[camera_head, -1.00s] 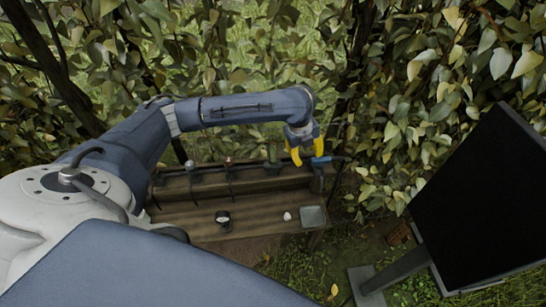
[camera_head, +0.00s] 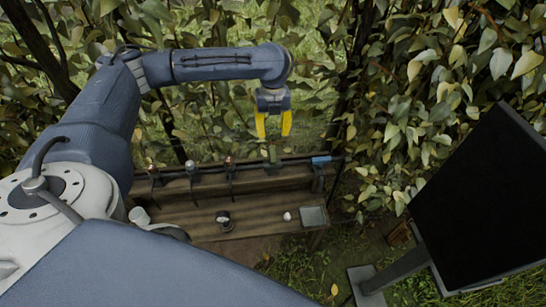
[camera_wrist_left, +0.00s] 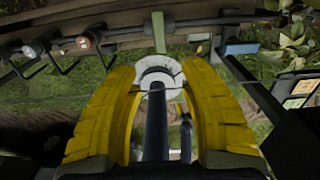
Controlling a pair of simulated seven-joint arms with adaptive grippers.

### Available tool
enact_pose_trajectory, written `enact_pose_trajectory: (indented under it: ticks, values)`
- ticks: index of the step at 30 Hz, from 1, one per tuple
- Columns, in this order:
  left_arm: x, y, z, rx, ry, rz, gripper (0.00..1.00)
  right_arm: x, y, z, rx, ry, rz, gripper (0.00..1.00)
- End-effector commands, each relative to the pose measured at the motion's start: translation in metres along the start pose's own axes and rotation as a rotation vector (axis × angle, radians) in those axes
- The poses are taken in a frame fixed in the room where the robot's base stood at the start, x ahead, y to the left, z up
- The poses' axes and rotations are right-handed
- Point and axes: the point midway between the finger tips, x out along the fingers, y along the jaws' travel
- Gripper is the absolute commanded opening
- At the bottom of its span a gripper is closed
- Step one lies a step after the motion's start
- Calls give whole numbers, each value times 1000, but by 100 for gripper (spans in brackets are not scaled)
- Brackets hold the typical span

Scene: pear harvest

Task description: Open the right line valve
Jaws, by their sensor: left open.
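A dark pipe line (camera_head: 245,163) runs along the back of the wooden bench. A blue lever-like part (camera_head: 321,160) lies along it at the right end; it also shows in the left wrist view (camera_wrist_left: 242,48). A green upright part (camera_head: 272,155) stands on the line to its left. I cannot tell from its looks which part is the right line valve. My left gripper (camera_head: 272,126) has yellow fingers, open and empty, pointing down. In the head view it appears just above the green part, left of the blue part. My right gripper is out of view.
Several small fittings sit along the line, among them a red one (camera_head: 230,162) and a grey one (camera_head: 190,167). The wooden bench (camera_head: 255,215) holds a dark gauge-like item (camera_head: 223,218), a small white object (camera_head: 287,216) and a grey tray (camera_head: 313,216). A black panel (camera_head: 485,195) stands right.

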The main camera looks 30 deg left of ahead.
Motion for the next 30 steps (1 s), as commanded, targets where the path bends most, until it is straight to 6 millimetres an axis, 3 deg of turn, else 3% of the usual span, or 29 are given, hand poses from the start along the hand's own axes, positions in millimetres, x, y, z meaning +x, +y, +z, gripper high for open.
enact_pose_trajectory:
  ticks: [9, 18, 30]
  values:
    - [61, 0, -1, -2, 4, 2, 42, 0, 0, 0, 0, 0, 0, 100]
    - [109, 0, 0, -2, 1, 1, 42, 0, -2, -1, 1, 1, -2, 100]
    - [137, 0, 0, -1, -1, -1, 42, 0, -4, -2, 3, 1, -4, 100]
